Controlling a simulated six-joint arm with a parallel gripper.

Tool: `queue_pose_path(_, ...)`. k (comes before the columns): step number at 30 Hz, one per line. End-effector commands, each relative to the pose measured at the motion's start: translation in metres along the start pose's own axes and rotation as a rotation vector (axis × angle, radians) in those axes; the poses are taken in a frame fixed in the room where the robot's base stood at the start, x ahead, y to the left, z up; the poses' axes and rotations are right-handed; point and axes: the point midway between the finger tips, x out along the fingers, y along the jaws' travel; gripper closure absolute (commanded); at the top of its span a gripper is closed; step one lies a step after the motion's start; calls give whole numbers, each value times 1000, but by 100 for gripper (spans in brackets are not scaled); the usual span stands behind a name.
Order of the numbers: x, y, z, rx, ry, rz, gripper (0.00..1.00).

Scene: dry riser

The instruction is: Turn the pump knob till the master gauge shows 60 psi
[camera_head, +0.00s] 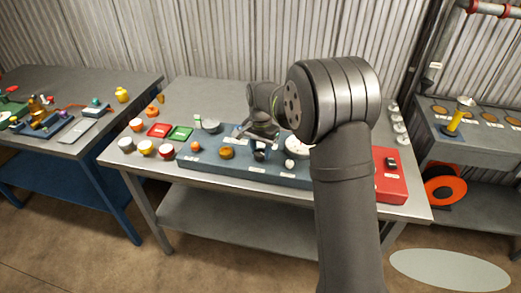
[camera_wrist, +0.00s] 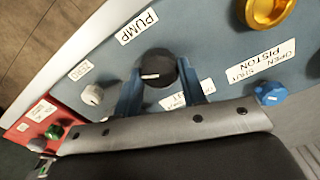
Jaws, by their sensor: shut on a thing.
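The black pump knob (camera_wrist: 155,68) sits on the blue-grey panel beside its PUMP label (camera_wrist: 138,26) in the wrist view. It has a short white mark on its face. My gripper (camera_wrist: 160,86) has its two blue fingers on either side of the knob and is shut on it. In the head view my gripper (camera_head: 261,147) is over the middle of the panel (camera_head: 205,168). A round white dial (camera_head: 297,146) stands right of it, partly hidden by my arm. I cannot read it or tell whether it is the master gauge.
A small white knob (camera_wrist: 93,95), a blue knob (camera_wrist: 271,94) and a yellow knob (camera_wrist: 268,10) are near my gripper. A red box (camera_head: 391,187) stands at the bench's right. Coloured caps, red and green trays (camera_head: 181,133) and another dial (camera_head: 210,125) are at the left.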

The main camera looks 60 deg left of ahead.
Motion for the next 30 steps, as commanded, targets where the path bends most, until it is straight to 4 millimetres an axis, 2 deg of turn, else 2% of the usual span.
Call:
queue_pose_path(9, -1, 0, 0, 110, 2, -1, 85)
queue_pose_path(24, -1, 0, 0, 129, 2, -1, 85)
queue_pose_path(25, -1, 0, 0, 129, 2, -1, 60)
queue_pose_path(28, -1, 0, 0, 128, 2, -1, 41)
queue_pose_path(30, -1, 0, 0, 128, 1, -1, 41)
